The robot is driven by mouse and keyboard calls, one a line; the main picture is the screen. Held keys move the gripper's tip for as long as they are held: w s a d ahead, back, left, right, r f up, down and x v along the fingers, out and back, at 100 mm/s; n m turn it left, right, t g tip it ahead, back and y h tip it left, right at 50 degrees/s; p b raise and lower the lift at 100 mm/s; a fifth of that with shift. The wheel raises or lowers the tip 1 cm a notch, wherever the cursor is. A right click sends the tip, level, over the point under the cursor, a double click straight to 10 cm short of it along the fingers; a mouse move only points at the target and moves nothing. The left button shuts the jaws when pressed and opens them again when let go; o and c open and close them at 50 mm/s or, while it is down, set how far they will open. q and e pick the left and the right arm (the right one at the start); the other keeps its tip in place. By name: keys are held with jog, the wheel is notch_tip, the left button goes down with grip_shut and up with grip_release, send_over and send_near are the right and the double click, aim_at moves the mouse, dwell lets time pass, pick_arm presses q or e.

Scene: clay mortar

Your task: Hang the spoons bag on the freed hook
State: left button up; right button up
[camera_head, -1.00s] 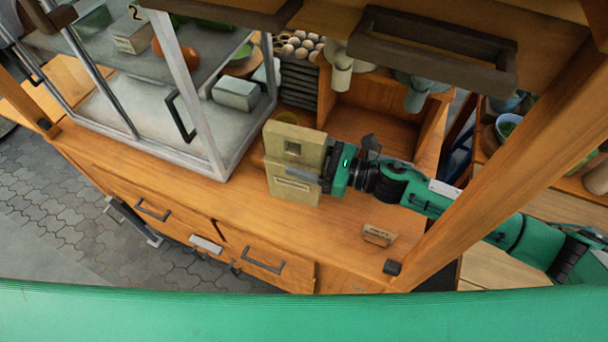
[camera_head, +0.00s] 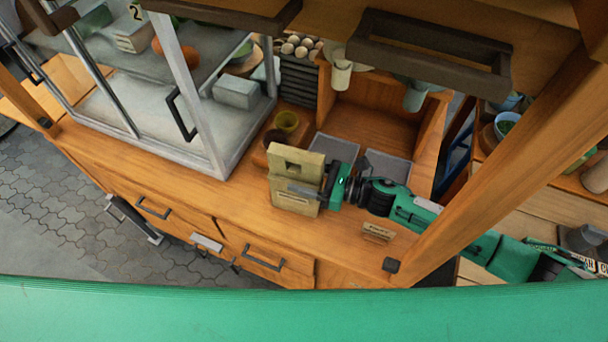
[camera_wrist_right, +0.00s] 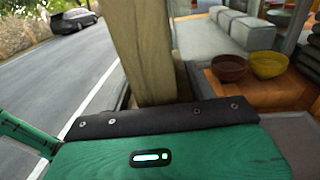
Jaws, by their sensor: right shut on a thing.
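A beige bag (camera_head: 297,164) with a cut-out near its top and a pale label low on its front is in the head view. My right gripper (camera_head: 308,191) is shut on it from the right side. The bag is upright over the wooden counter; whether its bottom touches the counter is not clear. In the right wrist view the bag (camera_wrist_right: 142,45) stands edge-on just beyond my gripper. I cannot make out a free hook in either view. My left gripper is not in view.
A glass display case (camera_head: 150,110) stands left of the bag. A yellow bowl (camera_head: 286,121) and a brown bowl (camera_head: 274,136) sit behind it. A small sign (camera_head: 377,232) stands on the counter at right. A wooden post (camera_head: 500,150) and dark overhead frame (camera_head: 430,52) border the space.

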jog(key=o, duration=1.5)
jog(key=shift+f, duration=0.1)
jog(key=shift+p, duration=0.35)
jog(key=shift+d, duration=0.15)
jog(key=b+v, duration=0.2)
jog(key=v, duration=0.1)
jog(key=b+v, duration=0.1)
jog(key=shift+s+d+f+b, duration=0.1)
jog(key=shift+d+f+b, duration=0.2)
jog(key=b, duration=0.3)
send_near(322, 183)
jog(key=shift+w+a, duration=0.3)
